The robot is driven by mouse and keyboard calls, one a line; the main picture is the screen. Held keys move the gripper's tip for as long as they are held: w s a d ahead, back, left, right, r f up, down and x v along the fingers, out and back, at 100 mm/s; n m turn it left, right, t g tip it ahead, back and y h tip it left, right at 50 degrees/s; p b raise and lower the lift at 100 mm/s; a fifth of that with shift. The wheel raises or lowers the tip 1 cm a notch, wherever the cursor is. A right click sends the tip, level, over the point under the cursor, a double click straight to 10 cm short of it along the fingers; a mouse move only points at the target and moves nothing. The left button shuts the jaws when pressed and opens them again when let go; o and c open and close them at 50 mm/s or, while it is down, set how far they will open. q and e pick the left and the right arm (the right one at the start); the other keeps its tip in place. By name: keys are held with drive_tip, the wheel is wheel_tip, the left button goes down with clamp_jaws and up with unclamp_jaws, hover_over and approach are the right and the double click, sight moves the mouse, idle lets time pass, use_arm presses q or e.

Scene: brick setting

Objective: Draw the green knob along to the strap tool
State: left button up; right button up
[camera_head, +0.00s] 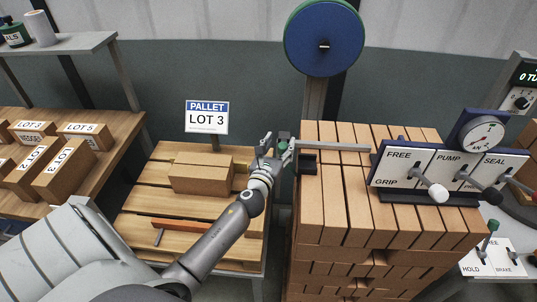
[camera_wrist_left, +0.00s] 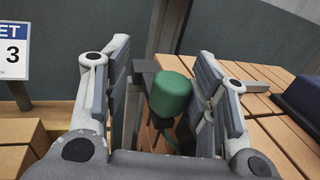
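The green knob (camera_head: 283,143) stands at the left end of a pale flat bar (camera_head: 335,147) at the brick stack's back left corner. In the left wrist view the green knob (camera_wrist_left: 170,93) is upright between my left gripper's fingers (camera_wrist_left: 162,95), nearer the right finger, with a gap on its left. My left gripper (camera_head: 272,146) is open around it; contact on the right side is unclear. The bar runs right to a blue-framed panel (camera_head: 445,171) labelled FREE, PUMP and SEAL, with levers and a gauge, apparently the strap tool. My right gripper is not in view.
The brick stack (camera_head: 345,205) fills the middle right. A pallet (camera_head: 150,195) with a carton (camera_head: 201,176) and an orange bar (camera_head: 193,226) lies left. A blue-green reel (camera_head: 323,38) stands behind. A second green-tipped lever (camera_head: 493,226) is at right.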

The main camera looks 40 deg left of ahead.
use_arm(q)
drive_tip(key=b+v, duration=0.1)
drive_tip(key=v, duration=0.6)
drive_tip(key=shift+s+d, duration=0.25)
drive_tip(key=shift+d, duration=0.1)
drive_tip(key=shift+d+r, duration=0.1)
drive_tip(key=shift+d, duration=0.1)
